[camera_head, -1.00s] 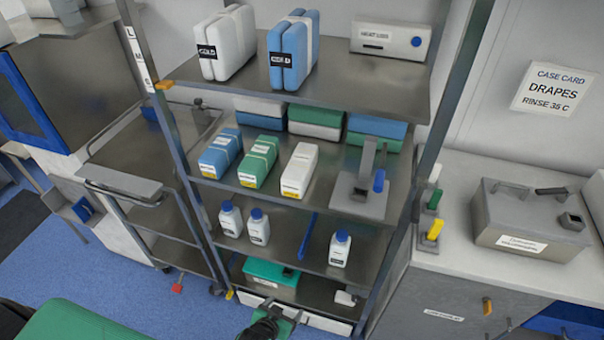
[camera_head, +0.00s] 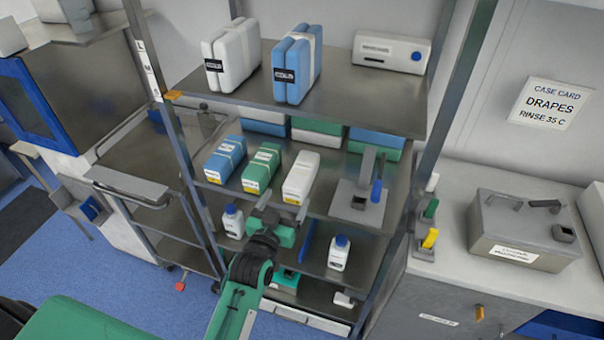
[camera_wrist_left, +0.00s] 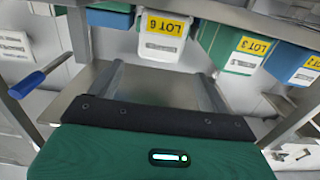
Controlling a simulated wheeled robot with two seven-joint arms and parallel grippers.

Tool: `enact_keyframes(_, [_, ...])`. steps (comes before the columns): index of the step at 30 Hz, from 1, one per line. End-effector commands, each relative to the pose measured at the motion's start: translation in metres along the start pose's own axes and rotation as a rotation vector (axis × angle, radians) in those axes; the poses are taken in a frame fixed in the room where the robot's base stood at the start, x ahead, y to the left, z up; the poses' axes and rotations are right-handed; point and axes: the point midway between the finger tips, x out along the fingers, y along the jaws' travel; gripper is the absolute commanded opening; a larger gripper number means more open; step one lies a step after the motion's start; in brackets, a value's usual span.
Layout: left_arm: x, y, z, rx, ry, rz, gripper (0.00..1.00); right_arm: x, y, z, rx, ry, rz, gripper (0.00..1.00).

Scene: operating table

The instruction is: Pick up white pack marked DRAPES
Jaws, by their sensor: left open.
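A white pack (camera_head: 301,177) with a yellow label stands at the right end of a row of three packs on the second shelf. The left wrist view shows a white pack (camera_wrist_left: 163,28) upside down, its yellow label reading LOT 6. Its smaller print is too small to read, so I cannot confirm DRAPES. My left gripper (camera_head: 283,208) is in front of the shelf, just below and nearer than the white pack, apart from it. Its two fingers (camera_wrist_left: 163,85) are spread and empty in the left wrist view. My right gripper is not in view.
A green pack (camera_head: 262,168) and a blue pack (camera_head: 225,158) stand left of the white one. A grey stand with a blue handle (camera_head: 376,190) is to its right. Bottles (camera_head: 338,253) are on the shelf below. The upper shelf (camera_head: 375,98) overhangs the row.

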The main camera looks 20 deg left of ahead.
Motion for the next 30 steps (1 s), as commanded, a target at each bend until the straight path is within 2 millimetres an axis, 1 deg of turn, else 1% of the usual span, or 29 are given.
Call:
enact_keyframes(1, [0.009,0.000,-0.003,0.000,0.001,0.000,0.80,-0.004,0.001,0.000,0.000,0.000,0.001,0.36])
enact_keyframes(3, [0.018,0.000,-0.002,0.000,0.001,0.000,0.80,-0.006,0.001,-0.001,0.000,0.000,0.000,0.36])
enact_keyframes(6, [0.027,0.000,-0.001,0.000,0.000,0.000,0.80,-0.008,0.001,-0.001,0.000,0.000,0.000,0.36])
enact_keyframes(10, [0.032,0.000,0.000,0.000,-0.001,0.000,0.80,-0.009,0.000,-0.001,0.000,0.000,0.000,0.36])
enact_keyframes(13, [0.040,0.001,-0.001,0.000,-0.002,0.000,0.80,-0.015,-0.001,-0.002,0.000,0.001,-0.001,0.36])
enact_keyframes(18, [0.061,0.002,0.001,0.000,-0.002,0.000,0.80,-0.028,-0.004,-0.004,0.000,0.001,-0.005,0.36])
enact_keyframes(21, [0.073,0.002,0.002,0.000,0.000,0.000,0.80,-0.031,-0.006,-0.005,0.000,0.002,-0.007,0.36])
enact_keyframes(25, [0.081,0.002,0.004,0.000,-0.001,0.000,0.80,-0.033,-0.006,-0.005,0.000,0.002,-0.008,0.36])
enact_keyframes(30, [0.082,0.002,0.005,0.000,-0.001,0.000,0.80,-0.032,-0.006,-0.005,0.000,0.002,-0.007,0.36])
